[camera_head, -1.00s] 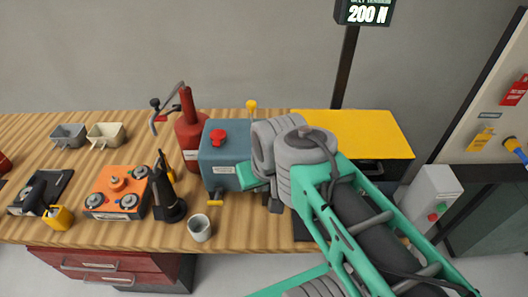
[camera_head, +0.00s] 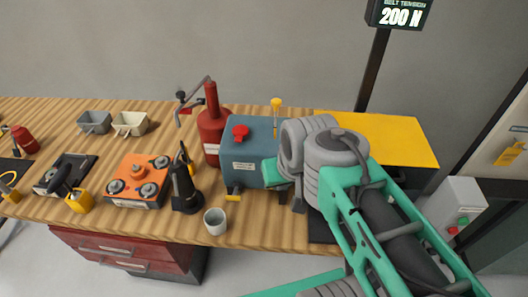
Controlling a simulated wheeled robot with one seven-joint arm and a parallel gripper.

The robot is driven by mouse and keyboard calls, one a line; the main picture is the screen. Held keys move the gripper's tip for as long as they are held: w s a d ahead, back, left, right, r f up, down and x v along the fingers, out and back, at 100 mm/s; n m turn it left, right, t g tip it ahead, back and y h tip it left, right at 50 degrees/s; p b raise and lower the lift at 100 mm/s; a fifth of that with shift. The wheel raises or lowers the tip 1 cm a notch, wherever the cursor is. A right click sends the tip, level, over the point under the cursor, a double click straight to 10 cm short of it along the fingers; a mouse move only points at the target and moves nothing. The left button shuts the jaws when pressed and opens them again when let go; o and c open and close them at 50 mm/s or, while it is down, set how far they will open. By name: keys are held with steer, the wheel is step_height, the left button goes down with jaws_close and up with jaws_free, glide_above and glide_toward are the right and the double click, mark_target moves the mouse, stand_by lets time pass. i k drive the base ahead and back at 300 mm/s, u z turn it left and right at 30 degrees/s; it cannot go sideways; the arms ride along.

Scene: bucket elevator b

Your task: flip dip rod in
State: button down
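A blue-grey gearbox (camera_head: 236,165) with a red cap (camera_head: 240,132) stands on the wooden bench in the middle. A thin rod with a yellow knob (camera_head: 277,103), which may be the dip rod, stands upright at the gearbox's back edge; its lower end is hidden. My green and grey arm crosses from the lower right to the gearbox's right side. My wrist covers that side and most of my gripper, so I cannot see the fingertips or whether they hold anything.
A red oil can (camera_head: 211,138) stands left of the gearbox. A black upright tool (camera_head: 185,190), a grey cup (camera_head: 215,221) and an orange block (camera_head: 137,178) stand in front and left. A yellow panel (camera_head: 395,137) lies behind my wrist. A display (camera_head: 400,13) reads 200 N.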

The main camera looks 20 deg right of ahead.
mark_target(276, 102)
steer(key=k, duration=0.65)
steer(key=u, duration=0.45)
steer(key=i, duration=0.7)
steer(key=u, duration=0.75)
steer(key=i, duration=0.4)
steer(key=u, duration=0.25)
